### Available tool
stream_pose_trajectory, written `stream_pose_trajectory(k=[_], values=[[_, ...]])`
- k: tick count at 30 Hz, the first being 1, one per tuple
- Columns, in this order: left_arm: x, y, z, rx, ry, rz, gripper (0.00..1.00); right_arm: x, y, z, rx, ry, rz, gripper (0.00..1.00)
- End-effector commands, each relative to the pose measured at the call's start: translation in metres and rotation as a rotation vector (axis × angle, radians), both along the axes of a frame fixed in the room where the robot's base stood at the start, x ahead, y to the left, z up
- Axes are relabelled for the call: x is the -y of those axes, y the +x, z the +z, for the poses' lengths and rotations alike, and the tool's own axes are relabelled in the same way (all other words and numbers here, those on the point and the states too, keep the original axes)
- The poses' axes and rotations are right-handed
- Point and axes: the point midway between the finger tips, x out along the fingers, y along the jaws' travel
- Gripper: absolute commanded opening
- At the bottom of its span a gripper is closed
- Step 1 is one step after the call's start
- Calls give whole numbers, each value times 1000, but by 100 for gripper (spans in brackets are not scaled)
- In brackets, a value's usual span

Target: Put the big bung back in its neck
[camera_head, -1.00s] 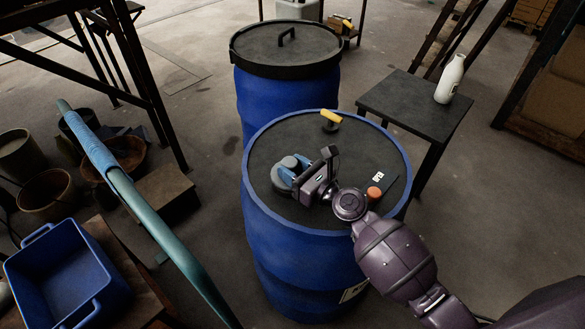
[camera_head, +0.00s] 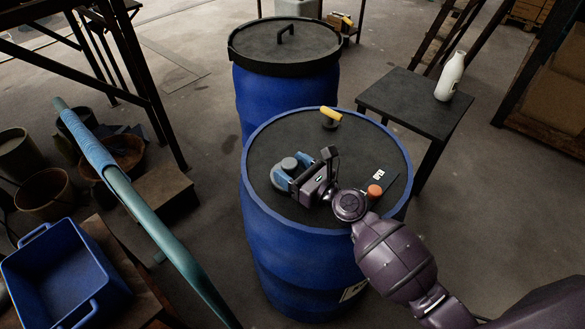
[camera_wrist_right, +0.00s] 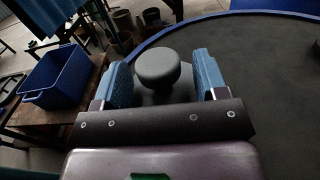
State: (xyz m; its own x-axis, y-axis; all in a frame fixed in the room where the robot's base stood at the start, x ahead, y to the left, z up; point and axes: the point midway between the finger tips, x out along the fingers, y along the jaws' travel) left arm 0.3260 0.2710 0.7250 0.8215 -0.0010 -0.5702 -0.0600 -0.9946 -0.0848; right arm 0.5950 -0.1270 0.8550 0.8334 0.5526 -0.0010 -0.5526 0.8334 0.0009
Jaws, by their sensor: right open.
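The big bung, a grey round knob on a wider grey disc, is on the dark top of the near blue drum (camera_head: 300,255), toward its left side (camera_head: 289,163). In the right wrist view its knob (camera_wrist_right: 158,68) stands between the blue fingers. My right gripper (camera_head: 292,174) is open, with one finger on each side of the bung. The right wrist view also shows the open fingers (camera_wrist_right: 164,80), with gaps beside the knob. The neck is not clearly visible, and I cannot tell whether the bung is seated. My left gripper is not in view.
A yellow-handled piece (camera_head: 331,115), an orange cap (camera_head: 375,191) and a dark labelled plate (camera_head: 384,178) are on the drum top. A second lidded blue drum (camera_head: 285,95) stands behind. A dark table (camera_head: 405,105) holds a white bottle (camera_head: 451,77). A teal pole (camera_head: 150,215) crosses the left side.

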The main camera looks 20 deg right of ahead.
Motion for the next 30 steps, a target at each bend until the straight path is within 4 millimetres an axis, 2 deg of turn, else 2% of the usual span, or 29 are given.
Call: stream_pose_trajectory(k=[3,4,12,21,30], values=[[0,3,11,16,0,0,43,0,1,14,6,0,0,66],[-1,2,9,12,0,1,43,2,-2,13,3,-1,-1,66],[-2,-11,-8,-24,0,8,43,32,-48,6,-3,-1,-1,66],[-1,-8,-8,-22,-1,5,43,59,-88,6,-4,0,-1,66],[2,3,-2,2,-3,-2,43,66,-100,9,1,-1,0,66]])
